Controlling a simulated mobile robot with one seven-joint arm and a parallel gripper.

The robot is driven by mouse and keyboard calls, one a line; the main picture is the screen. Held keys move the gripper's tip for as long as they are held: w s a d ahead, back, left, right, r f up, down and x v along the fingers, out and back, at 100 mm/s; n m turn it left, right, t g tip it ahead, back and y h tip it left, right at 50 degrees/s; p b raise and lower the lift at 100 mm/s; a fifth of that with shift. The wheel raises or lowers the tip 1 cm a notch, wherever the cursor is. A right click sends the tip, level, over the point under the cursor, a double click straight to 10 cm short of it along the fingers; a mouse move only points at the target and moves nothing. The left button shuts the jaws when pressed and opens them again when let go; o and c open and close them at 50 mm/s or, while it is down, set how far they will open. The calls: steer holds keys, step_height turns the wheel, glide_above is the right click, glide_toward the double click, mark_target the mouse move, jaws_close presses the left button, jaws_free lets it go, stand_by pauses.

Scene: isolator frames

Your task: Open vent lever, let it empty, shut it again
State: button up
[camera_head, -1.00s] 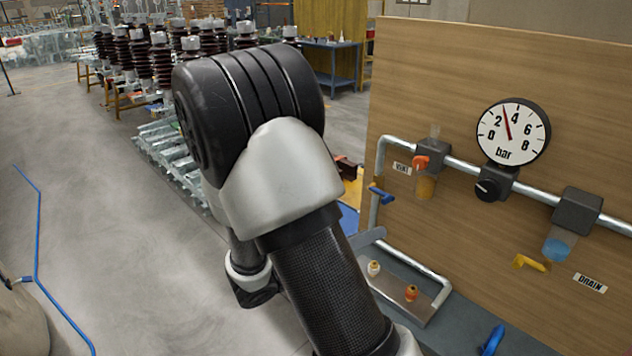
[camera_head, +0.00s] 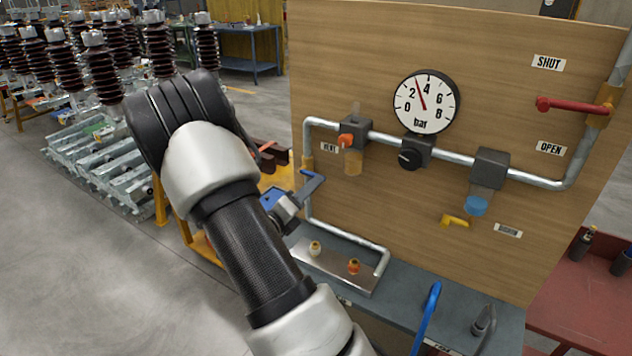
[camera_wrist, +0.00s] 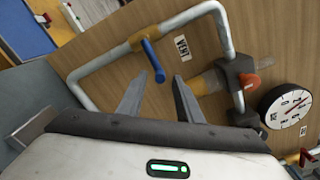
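The blue vent lever sits on the left end of the pipe, beside the VENT label (camera_head: 329,148). In the wrist view the lever (camera_wrist: 152,58) points down, its lower end between my open fingertips in the picture. I cannot tell whether a finger touches it. My gripper (camera_wrist: 161,77) is open and empty, its fingers reaching toward the board. In the head view my gripper (camera_head: 300,197) is small, close to the lever and partly overlapping it. The pressure gauge (camera_head: 426,101) has its needle at about 3 bar.
The wooden board (camera_head: 390,210) also carries an orange knob (camera_head: 346,140), a black regulator knob (camera_head: 408,158), a yellow drain lever (camera_head: 455,220) and a red lever (camera_head: 575,105) between SHUT and OPEN labels.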

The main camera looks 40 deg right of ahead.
mark_target(311, 175)
steer(key=shift+x, duration=1.75)
